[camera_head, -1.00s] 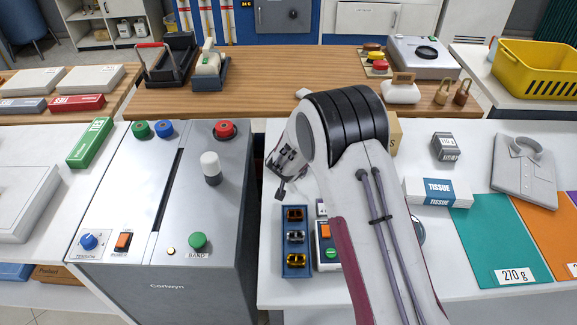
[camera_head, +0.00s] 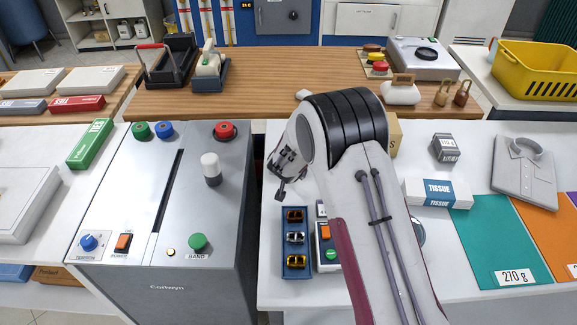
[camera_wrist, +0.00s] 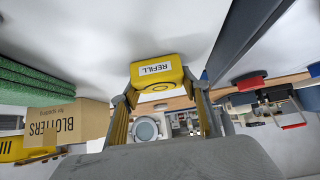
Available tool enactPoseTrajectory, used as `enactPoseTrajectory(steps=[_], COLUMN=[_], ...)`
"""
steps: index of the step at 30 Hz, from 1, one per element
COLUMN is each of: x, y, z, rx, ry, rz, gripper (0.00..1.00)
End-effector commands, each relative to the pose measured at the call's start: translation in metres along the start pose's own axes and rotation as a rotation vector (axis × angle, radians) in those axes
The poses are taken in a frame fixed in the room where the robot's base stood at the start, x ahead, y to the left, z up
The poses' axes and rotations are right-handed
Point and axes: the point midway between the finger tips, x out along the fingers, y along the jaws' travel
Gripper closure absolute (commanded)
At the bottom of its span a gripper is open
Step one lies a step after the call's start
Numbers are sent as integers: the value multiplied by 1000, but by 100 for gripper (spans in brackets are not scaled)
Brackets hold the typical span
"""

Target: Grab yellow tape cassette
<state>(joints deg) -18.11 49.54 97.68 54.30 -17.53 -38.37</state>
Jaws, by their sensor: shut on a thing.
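The yellow tape cassette (camera_wrist: 157,71), a rounded yellow block with a white label reading REFILL, sits between the fingertips of my gripper (camera_wrist: 157,86) in the wrist view. The fingers are shut on it from both sides. In the head view my gripper (camera_head: 281,188) shows only in part, left of my arm and above the white counter. The held cassette cannot be made out there, as my arm and wrist hide much of that area.
A blue tray (camera_head: 284,240) with small coloured pieces lies below my gripper, beside a small control box (camera_head: 327,257). The grey banding machine (camera_head: 140,215) stands to the left. A tissue box (camera_head: 437,192) and a BLOTTERS carton (camera_wrist: 75,120) are nearby.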

Motion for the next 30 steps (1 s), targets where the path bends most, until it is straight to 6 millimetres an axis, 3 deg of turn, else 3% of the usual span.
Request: enactPoseTrajectory(steps=[11,30], x=[-6,-46], y=[0,0], z=[-6,-46], rx=[1,1], ry=[1,2], rz=[1,1], gripper=[77,77])
